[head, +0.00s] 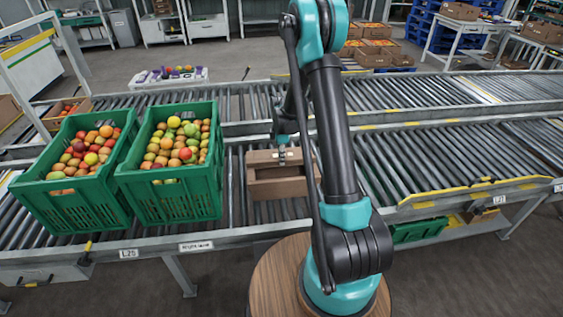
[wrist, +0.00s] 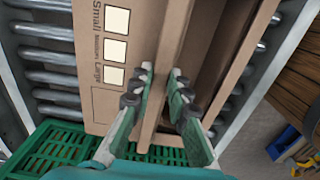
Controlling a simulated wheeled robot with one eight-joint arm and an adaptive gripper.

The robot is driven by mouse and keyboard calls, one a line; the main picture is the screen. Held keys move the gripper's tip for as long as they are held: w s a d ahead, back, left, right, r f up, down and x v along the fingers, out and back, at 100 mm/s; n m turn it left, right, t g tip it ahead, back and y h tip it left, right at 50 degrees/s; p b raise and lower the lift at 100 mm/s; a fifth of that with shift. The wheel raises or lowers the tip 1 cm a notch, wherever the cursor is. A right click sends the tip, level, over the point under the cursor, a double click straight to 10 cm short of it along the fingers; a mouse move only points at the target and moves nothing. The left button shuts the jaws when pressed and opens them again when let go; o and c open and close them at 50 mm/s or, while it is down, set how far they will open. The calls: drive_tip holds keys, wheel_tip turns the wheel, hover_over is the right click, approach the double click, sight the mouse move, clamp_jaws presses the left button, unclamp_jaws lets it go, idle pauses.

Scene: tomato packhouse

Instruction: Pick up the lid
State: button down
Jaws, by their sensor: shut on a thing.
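A brown cardboard box (head: 278,188) sits on the near roller conveyor, right of the green crates. Its lid (head: 262,157) shows as a cardboard panel at the far side of the opening. In the wrist view the lid (wrist: 130,40) has printed size words and white squares, and the dark box interior (wrist: 215,65) lies to its right. My gripper (head: 283,150) is at the lid's edge. In the wrist view my gripper (wrist: 159,90) has one finger on each side of a cardboard edge and is shut on it. My arm hides the box's right side in the head view.
Two green crates (head: 180,203) of mixed tomatoes stand close left of the box. A white tray (head: 168,79) of small items lies behind the conveyor. The rollers right of my arm (head: 430,165) are clear. A yellow-edged rail (head: 475,192) borders them.

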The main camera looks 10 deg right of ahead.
wheel_tip(320, 180, up, 24)
drive_tip(key=shift+r, duration=0.2)
idle(1.5)
idle(0.4)
